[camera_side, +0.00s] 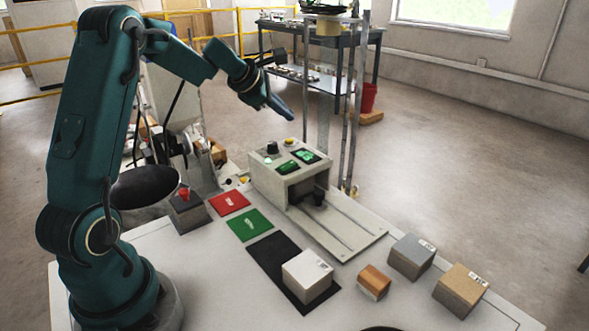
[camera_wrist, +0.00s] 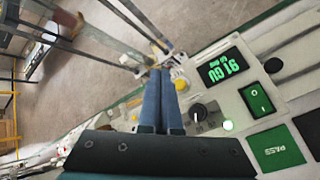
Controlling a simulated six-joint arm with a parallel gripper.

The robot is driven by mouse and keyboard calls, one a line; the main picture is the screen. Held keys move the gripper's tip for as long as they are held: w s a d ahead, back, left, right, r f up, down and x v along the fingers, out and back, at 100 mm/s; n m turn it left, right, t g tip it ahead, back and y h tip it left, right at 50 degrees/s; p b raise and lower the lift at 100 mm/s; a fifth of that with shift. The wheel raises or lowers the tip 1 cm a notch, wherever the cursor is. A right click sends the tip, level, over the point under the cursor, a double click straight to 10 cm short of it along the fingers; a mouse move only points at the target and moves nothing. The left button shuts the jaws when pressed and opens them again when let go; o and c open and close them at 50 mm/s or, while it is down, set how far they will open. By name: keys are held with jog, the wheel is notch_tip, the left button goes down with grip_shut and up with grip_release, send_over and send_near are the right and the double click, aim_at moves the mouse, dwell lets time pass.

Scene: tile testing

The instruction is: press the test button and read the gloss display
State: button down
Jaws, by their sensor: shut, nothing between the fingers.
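The tester (camera_side: 262,178) is a pale box on a railed plate at the table's back. Its top carries a yellow button (camera_side: 290,141), a black knob (camera_side: 272,148), a green rocker switch (camera_side: 287,167) and a lit display (camera_side: 307,155). In the wrist view the display (camera_wrist: 224,67) is upside down and appears to read 91 GU; its small line is unclear. A green-white lamp (camera_wrist: 228,125) glows beside the knob. My gripper (camera_side: 289,117) is shut and empty, its blue fingertips apart from and above the yellow button. In the wrist view the button (camera_wrist: 181,85) is just right of the fingers.
A green PASS card (camera_wrist: 276,149) and a red card (camera_side: 230,202) lie near the tester. A white block (camera_side: 308,277) sits on a black mat (camera_side: 266,256). Copper, grey and tan blocks stand right. A red-button box (camera_side: 187,213) stands left. Metal posts (camera_side: 356,100) rise behind.

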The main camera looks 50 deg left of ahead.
jog(key=shift+f, duration=1.75)
dwell(0.8)
jog(key=shift+f, duration=0.4)
jog(key=shift+f, duration=0.5)
dwell(0.6)
jog(key=shift+r, duration=0.95)
notch_tip(320, 180, up, 5)
dwell(0.5)
